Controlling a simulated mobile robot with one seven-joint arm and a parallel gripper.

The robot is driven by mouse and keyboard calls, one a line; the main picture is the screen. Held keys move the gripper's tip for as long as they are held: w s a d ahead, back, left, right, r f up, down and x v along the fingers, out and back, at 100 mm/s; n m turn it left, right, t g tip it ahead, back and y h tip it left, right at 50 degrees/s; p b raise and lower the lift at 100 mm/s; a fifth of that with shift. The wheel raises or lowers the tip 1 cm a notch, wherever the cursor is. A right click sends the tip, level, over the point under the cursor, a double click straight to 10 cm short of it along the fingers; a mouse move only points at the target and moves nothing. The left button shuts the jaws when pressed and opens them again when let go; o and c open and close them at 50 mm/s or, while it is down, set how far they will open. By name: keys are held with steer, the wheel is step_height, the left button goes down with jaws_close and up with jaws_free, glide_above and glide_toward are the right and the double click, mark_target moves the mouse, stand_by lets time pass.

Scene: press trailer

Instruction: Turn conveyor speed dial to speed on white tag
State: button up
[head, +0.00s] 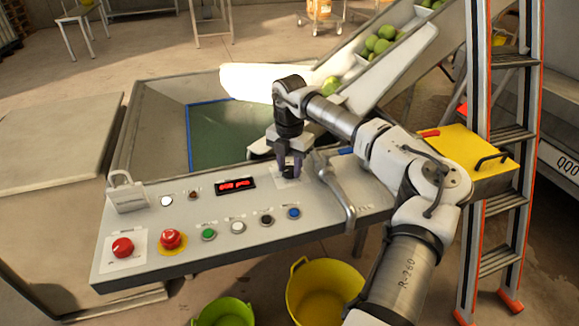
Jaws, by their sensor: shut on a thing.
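The conveyor speed dial (289,173) is a small dark knob on a pale plate, on the right half of the grey control panel (180,208). My gripper (289,165) points down over it and is shut on it, the fingers hiding much of the knob. The dial's pointer and scale marks cannot be read. A display with red digits (236,185) sits left of the dial, too small to read.
Red stop buttons (123,247) and several coloured buttons (209,234) line the panel's front. A yellow box (465,150) and an orange ladder (508,120) stand right. A conveyor with green fruit (380,45) rises behind.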

mark_target(289, 168)
steer(key=m+b, duration=0.1)
steer(key=m, duration=0.3)
steer(key=shift+m, duration=0.4)
steer(key=shift+r, duration=0.1)
stand_by(0.3)
steer(key=o, duration=1)
step_height(289, 168, up, 14)
steer(key=shift+b, duration=0.3)
